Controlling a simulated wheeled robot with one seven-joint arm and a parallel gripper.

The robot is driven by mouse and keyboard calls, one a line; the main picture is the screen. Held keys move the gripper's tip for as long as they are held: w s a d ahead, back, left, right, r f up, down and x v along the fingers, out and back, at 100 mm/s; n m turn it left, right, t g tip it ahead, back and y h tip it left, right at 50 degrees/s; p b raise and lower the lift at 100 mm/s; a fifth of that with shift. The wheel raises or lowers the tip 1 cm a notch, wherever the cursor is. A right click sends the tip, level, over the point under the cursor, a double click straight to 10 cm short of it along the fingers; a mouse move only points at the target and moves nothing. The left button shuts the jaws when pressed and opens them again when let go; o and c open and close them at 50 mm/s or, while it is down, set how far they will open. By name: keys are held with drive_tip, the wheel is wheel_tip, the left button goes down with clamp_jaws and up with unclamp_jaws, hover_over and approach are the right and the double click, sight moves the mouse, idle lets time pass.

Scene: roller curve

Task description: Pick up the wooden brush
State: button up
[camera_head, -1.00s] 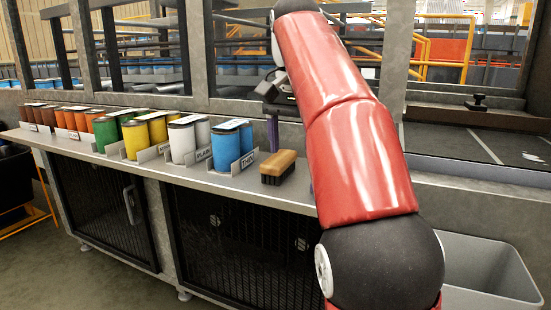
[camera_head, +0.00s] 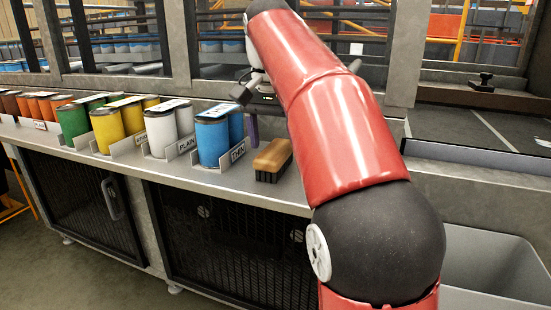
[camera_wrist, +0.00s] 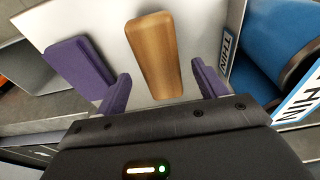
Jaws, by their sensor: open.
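The wooden brush (camera_head: 272,160) has a tan wooden top and dark bristles. It rests bristles down on the grey counter, just right of the blue can. In the wrist view the brush's wooden top (camera_wrist: 155,55) shows lengthwise between the purple fingers. My gripper (camera_wrist: 158,75) is open, with a visible gap between each finger and the brush. In the head view my gripper (camera_head: 254,128) is partly hidden behind my red arm, with a purple finger above and behind the brush. The exact height of the fingers over the brush is hard to tell.
A blue can (camera_head: 212,138) labelled THIN stands close left of the brush. White (camera_head: 161,131), yellow (camera_head: 108,128) and green cans follow leftward along the counter (camera_head: 225,182). A grey bin (camera_head: 485,265) stands at the right. A window frame rises behind the counter.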

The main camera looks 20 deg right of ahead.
sight(275, 148)
drive_tip(key=shift+w+f, duration=0.15)
drive_tip(key=shift+f, duration=1.35)
